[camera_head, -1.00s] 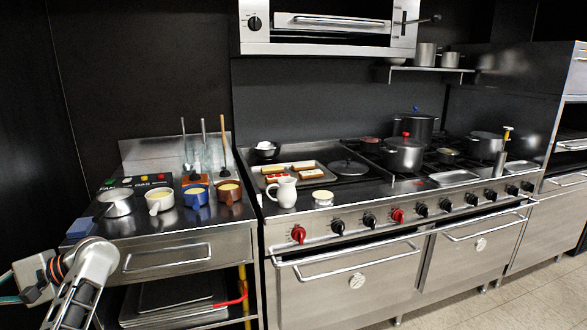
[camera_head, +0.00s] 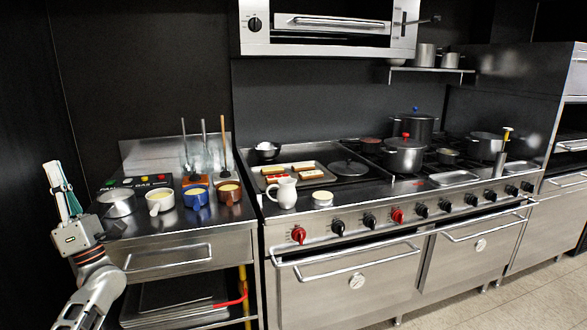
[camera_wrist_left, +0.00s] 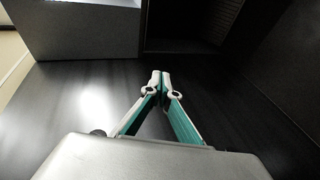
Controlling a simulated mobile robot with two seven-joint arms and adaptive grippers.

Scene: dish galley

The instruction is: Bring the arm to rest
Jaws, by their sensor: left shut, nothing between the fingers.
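My left gripper (camera_head: 62,188) is at the left side of the head view, pointing up, in front of the left end of the steel side counter. Its fingers are shut and hold nothing. In the left wrist view the two teal-lined fingertips (camera_wrist_left: 160,76) meet at the middle, with a dark surface beyond them. My left arm comes up from the lower left corner of the head view. My right gripper is not in view.
The side counter (camera_head: 165,258) holds a steel pan (camera_head: 117,204), a white cup (camera_head: 160,203), a blue cup (camera_head: 197,197) and a brown cup (camera_head: 229,194). The range (camera_head: 350,285) to the right carries a white pitcher (camera_head: 284,194) and pots. The floor at lower right is clear.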

